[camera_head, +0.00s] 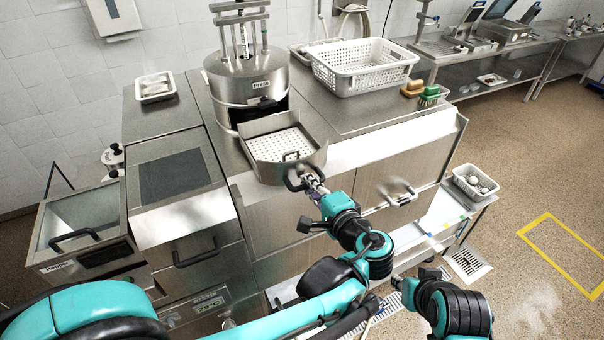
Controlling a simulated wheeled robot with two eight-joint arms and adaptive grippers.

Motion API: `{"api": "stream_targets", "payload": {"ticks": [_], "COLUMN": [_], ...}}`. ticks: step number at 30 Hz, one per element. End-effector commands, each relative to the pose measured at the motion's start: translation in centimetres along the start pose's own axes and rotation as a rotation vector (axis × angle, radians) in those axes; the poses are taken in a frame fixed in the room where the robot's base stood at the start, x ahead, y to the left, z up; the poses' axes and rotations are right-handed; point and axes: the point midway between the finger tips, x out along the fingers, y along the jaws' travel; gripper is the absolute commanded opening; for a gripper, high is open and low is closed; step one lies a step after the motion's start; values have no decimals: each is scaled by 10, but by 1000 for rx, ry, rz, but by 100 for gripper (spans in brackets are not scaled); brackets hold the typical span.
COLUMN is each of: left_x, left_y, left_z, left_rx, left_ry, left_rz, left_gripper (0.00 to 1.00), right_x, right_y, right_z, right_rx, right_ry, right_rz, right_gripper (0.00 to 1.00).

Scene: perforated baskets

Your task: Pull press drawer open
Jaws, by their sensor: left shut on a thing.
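The press (226,84) is a steel cylinder labelled "Press" on the counter, with a dark opening at its front. Its drawer (262,150), a steel tray with a white perforated bottom, sticks out of that opening over the counter's front edge. A dark handle (292,178) is on the drawer's front. My left gripper (308,184) reaches up from below and is shut on this handle; the fingertips are small and partly hidden.
A white perforated basket (362,82) stands on the counter to the right, with sponges and a brush (428,98) near it. Cabinets with handles are below. An open bin (80,252) is at the left. A small basket (474,192) sits on a low shelf at the right.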

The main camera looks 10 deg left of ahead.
Motion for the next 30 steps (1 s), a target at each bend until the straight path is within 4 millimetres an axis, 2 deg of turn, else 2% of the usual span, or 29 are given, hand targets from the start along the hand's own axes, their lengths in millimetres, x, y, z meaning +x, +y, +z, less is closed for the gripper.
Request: {"api": "stream_targets", "payload": {"ticks": [6, 16, 17, 18, 19, 30], "left_x": [-9, -10, -10, -9, -9, -10], "left_y": [2, 3, 4, 3, 3, -3], "left_z": [0, 0, 0, 0, 0, 0], "left_rx": [-1, -1, -1, -1, -1, 0], "left_ry": [1, 1, 1, 1, 1, 0], "left_rz": [1, 4, 4, 4, 3, 1], "left_gripper": [0, 0, 17, 28, 32, 32], "right_x": [0, 0, 0, 0, 0, 0], "right_y": [0, 0, 0, 0, 0, 0], "right_z": [0, 0, 0, 0, 0, 0], "right_rx": [0, 0, 0, 0, 0, 0], "right_ry": [0, 0, 0, 0, 0, 0], "right_rz": [0, 0, 0, 0, 0, 0], "right_gripper": [31, 31, 31, 31, 31, 31]}}
